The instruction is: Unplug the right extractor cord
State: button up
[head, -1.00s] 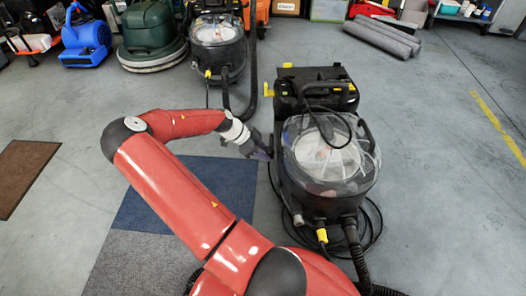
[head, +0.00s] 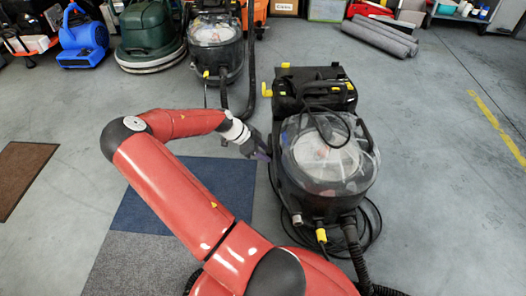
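The nearer extractor (head: 322,190), black with a clear domed lid, stands on the floor right of centre. A black cord (head: 372,228) lies looped on the floor around its base. A yellow piece (head: 321,235) shows low on its front, and I cannot tell whether it is the cord's plug. A thin black cord (head: 333,112) also loops over the lid. My red arm reaches in from the bottom, and my gripper (head: 262,154) is at the extractor's left side. Its fingers are small and dark against the machine. I cannot tell whether they are open or touching anything.
A second extractor (head: 217,45) stands at the back. A green floor machine (head: 150,35) and a blue blower (head: 84,38) are to its left. Grey rolls (head: 380,36) lie at the back right. A thick black hose (head: 356,255) runs along the front. The right floor is clear.

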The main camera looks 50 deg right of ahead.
jog(key=o, duration=0.3)
jog(key=p+v, duration=0.1)
jog(key=v, duration=0.6)
jog(key=shift+w+a+r, duration=0.2)
jog(key=shift+r, duration=0.1)
